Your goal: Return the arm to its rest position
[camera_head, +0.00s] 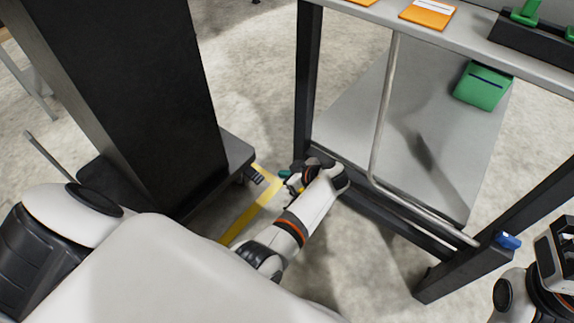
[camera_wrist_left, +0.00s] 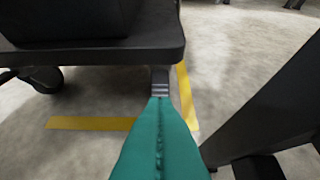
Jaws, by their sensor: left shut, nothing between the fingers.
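My left arm (camera_head: 305,215) reaches down and forward over the floor in the head view. Its left gripper (camera_head: 258,177) hangs low between a dark cart and a metal-framed table, pointing left. In the left wrist view the teal fingers of the left gripper (camera_wrist_left: 160,88) are pressed together, with grey tips and nothing between them. Part of my right arm (camera_head: 555,265) shows at the right edge of the head view; its fingertips are not visible.
A tall black cart (camera_head: 150,90) stands on a wheeled base, close to the left gripper. The table's black leg (camera_head: 307,75) and lower shelf (camera_head: 340,95) lie on the other side. A green bin (camera_head: 482,87) sits on the shelf. Yellow tape (camera_head: 240,222) marks the floor.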

